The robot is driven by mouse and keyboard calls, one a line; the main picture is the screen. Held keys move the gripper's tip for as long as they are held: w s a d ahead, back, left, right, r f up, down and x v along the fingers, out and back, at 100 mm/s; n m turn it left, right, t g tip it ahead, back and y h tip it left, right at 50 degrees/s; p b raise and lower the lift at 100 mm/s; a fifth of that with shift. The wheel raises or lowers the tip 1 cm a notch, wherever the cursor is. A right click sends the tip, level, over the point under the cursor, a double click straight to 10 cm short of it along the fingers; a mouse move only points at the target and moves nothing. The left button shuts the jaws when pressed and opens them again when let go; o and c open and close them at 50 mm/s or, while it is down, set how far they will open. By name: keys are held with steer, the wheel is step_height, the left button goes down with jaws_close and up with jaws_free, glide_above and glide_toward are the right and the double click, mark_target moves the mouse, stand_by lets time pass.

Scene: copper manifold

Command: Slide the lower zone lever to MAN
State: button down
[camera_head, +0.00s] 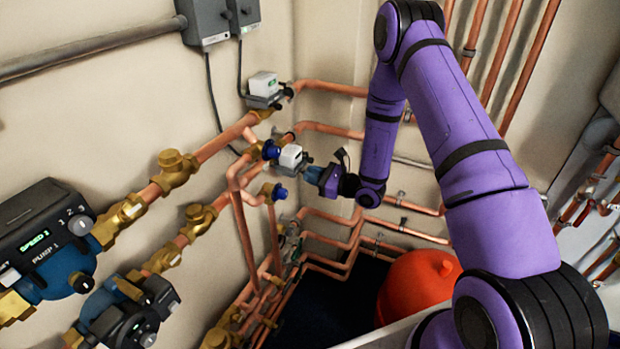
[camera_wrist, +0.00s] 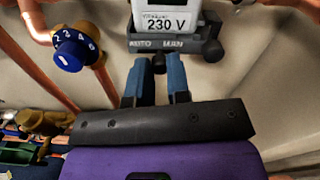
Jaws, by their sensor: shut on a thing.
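The lower zone valve has a white actuator (camera_head: 290,157) on a grey base, at the end of my arm in the head view. In the wrist view its white "230 V" body (camera_wrist: 165,20) sits above a grey plate (camera_wrist: 187,42) with AUTO printed at left and a second word, likely MAN, at right. A small dark lever knob (camera_wrist: 158,65) stands below the plate, roughly midway between the two words. My gripper (camera_wrist: 158,72) has its blue fingers on either side of this knob and is shut on it. In the head view my gripper (camera_head: 313,175) hides the lever.
A blue numbered dial (camera_wrist: 75,50) on a brass valve is left of my gripper. A dark round knob (camera_wrist: 212,50) is at the plate's right end. The upper zone valve (camera_head: 264,86) is above. Copper pipes (camera_head: 325,130) run close by; a red vessel (camera_head: 417,282) is below.

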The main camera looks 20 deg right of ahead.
steer(key=shift+w+d, duration=0.45)
steer(key=c, duration=1.1)
jaws_free()
steer(key=shift+d, duration=0.1)
steer(key=v, duration=1)
steer(key=shift+s+d, duration=0.2)
steer(key=shift+s, duration=0.1)
steer(key=shift+r, duration=0.15)
